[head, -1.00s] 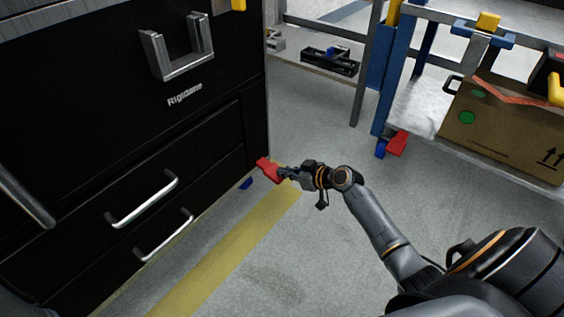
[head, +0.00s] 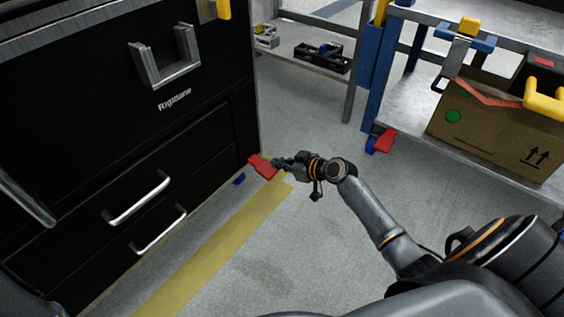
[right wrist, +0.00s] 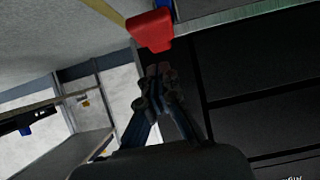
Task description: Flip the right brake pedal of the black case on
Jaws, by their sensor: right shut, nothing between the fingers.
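The black case (head: 200,125) with drawers and silver handles fills the left of the head view. Its red brake pedal (head: 263,167) sticks out at the low right corner, above a caster. The pedal also shows at the top of the right wrist view (right wrist: 151,30). My right gripper (head: 281,164) is shut and empty, with its tips close to the pedal's right end. In the right wrist view its fingertips (right wrist: 158,69) are together just below the pedal; whether they touch it I cannot tell. My left gripper is not in view.
A blue caster part (head: 239,179) shows under the case. A workbench with blue legs, a cardboard box (head: 497,130) and its own red pedal (head: 384,140) stands at right. A yellow floor stripe (head: 215,255) runs beside the case. The floor between is clear.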

